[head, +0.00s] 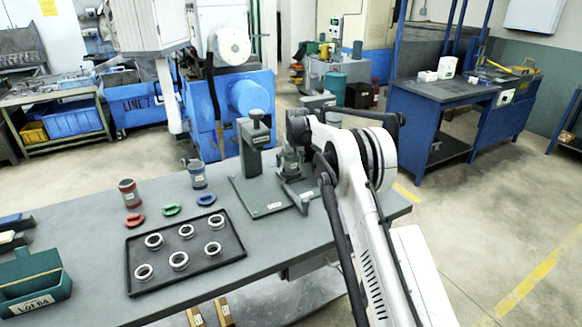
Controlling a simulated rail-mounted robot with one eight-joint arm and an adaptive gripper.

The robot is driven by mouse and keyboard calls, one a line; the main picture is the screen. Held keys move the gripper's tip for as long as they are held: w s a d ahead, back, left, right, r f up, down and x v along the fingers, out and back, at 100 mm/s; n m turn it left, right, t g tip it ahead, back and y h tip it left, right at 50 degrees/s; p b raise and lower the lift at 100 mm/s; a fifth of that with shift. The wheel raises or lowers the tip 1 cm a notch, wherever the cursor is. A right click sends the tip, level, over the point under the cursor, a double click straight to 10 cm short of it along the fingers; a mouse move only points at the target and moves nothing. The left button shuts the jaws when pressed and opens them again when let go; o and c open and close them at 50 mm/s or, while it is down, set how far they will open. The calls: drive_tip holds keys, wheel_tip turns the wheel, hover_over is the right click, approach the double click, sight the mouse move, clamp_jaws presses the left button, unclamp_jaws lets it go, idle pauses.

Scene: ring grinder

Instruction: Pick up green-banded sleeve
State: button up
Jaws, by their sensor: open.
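A grey cylinder with a faint greenish tint (290,161) stands in the grey fixture (262,195) at the far right of the bench. It looks like the green-banded sleeve, but its band is too small to make out. My gripper (293,143) is open, pointing down at the top of this cylinder. The arm partly hides the fingers, and I cannot tell whether they touch or surround it. A red-banded sleeve (130,194) and a blue-banded sleeve (198,176) stand upright to the left, apart from my gripper.
Red (135,221), green (172,210) and blue (206,200) oval markers lie in a row. A black tray (211,258) holds several metal rings. A teal bin (35,283) stands at the left. The fixture's upright post (255,140) rises close beside my gripper.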

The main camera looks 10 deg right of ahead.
drive_tip(key=shift+c, duration=0.3)
drive_tip(key=c, duration=1.2)
